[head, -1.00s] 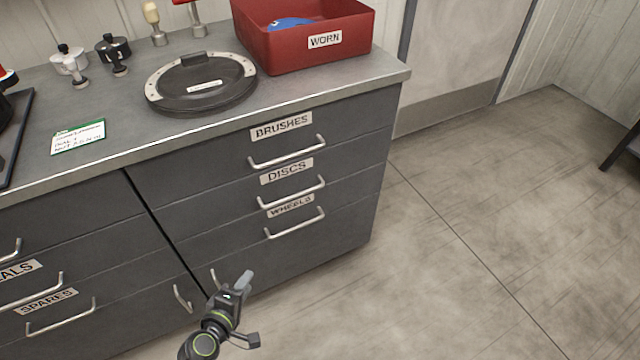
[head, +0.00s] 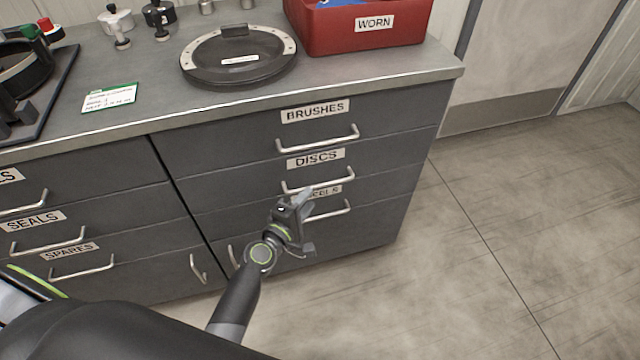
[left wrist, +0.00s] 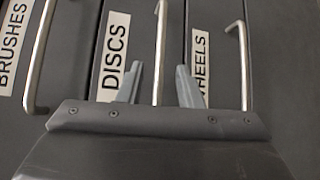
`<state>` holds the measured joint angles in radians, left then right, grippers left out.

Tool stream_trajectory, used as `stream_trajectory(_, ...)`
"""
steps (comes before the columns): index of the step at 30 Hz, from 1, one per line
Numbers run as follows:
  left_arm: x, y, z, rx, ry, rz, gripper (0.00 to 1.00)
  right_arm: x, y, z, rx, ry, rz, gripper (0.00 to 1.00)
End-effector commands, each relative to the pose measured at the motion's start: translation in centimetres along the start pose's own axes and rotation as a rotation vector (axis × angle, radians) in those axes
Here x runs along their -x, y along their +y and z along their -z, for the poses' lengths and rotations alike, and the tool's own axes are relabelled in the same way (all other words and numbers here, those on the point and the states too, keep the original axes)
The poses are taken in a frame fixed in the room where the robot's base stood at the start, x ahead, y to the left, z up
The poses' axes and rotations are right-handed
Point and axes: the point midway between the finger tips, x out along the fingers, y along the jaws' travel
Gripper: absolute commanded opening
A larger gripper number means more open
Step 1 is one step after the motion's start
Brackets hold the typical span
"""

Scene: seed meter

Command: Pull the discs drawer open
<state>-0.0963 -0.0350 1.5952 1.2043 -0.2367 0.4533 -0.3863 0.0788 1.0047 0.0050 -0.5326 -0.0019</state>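The discs drawer (head: 235,188) is shut, flush in the grey cabinet below the brushes drawer. Its label reads DISCS (head: 316,158), and its silver bar handle (head: 318,187) shows below the label. My left gripper (head: 302,200) is in front of this handle and partly covers the wheels label. In the left wrist view, the discs handle (left wrist: 160,50) runs between the two open fingers of my left gripper (left wrist: 160,85), with a gap on both sides. I cannot tell how deep the handle sits between them. My right gripper is not in view.
The brushes handle (head: 318,140) is just above and the wheels handle (head: 330,211) just below. A red WORN bin (head: 420,25) and a round black disc cover (head: 240,62) stand on the worktop. The floor to the right is clear.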

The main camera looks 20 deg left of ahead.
Motion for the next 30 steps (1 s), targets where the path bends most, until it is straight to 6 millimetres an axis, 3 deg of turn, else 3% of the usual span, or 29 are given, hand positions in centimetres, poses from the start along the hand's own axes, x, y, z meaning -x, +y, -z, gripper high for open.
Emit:
stream_trajectory(6,-4.1,0.0,0.0,-0.001,-0.001,-0.001,0.33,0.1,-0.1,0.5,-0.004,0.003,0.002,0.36)
stream_trajectory(12,-6.4,-0.1,0.0,-0.002,-0.001,0.0,0.33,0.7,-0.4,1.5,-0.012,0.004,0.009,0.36)
stream_trajectory(25,-7.3,0.0,0.0,-0.001,0.0,0.0,0.33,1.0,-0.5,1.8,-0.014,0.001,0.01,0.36)
stream_trajectory(30,-7.3,0.0,0.0,-0.001,0.0,0.0,0.12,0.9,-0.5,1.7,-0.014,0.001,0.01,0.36)
